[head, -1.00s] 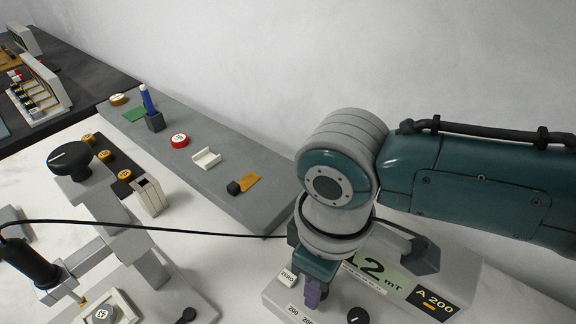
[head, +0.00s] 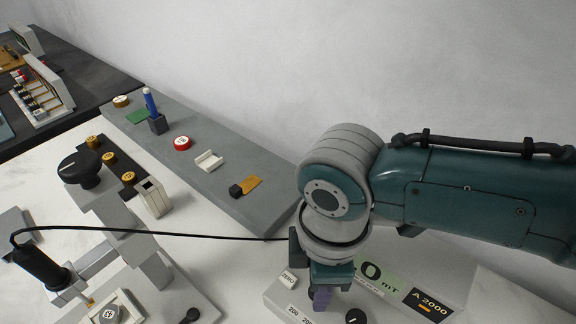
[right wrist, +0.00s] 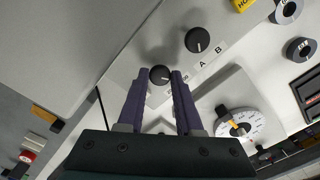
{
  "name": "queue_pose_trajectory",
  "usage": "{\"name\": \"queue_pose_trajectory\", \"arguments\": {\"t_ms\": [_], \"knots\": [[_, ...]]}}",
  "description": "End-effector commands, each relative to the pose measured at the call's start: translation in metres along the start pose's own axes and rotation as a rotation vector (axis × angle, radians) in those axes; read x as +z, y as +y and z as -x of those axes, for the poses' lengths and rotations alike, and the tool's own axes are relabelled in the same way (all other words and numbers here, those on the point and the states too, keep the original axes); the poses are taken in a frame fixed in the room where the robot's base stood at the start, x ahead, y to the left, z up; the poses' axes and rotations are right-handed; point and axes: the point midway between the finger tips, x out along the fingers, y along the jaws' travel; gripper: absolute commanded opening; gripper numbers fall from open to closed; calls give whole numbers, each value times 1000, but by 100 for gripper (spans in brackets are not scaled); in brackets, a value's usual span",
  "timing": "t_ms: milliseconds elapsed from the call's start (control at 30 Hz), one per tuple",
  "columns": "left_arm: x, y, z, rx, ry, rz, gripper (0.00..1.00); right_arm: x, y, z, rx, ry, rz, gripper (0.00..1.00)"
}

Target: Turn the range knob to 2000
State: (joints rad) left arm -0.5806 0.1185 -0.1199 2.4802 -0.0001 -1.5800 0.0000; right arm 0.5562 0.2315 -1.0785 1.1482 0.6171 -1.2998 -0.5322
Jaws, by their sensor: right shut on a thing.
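The meter (head: 283,301) is a pale grey box at the lower right of the head view. Its green display (head: 372,275) is partly covered by my arm and shows a 0 and "mT". The black label (head: 431,304) beside it reads "A 2000". My right gripper (head: 321,300) points down at the meter's front panel. In the right wrist view its purple fingers (right wrist: 160,82) are shut on the small black range knob (right wrist: 160,73). In the head view the fingers mostly hide that knob. Printed range numbers (head: 300,313) show beside it. My left gripper is not in view.
A second black knob (right wrist: 198,40) with A and B marks sits close to the fingers. A black probe (head: 38,263) trails a cable (head: 180,235) towards the meter. A grey shelf (head: 220,205) holds small parts. A white dial (right wrist: 250,122) shows in the wrist view.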

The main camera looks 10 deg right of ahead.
Motion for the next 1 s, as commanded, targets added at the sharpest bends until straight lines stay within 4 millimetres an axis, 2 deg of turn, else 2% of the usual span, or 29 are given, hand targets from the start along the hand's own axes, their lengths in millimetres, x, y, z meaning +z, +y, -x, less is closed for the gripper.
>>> {"name": "queue_pose_trajectory", "arguments": {"t_ms": [367, 400, 600, 633, 867, 1000], "knots": [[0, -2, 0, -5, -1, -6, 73, -1, 0, 0, 0, 1, 7, 0], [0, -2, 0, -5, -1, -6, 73, -1, 0, 0, 0, 1, 7, 38], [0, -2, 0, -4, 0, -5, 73, 0, 0, 0, 0, 1, 5, 60], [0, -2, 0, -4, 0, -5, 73, 0, 0, 0, 0, 1, 5, 64], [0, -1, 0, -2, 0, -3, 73, 0, 0, 0, 0, 0, 4, 64], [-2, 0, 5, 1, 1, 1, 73, 0, 0, 12, 1, 2, 4, 64]]}}
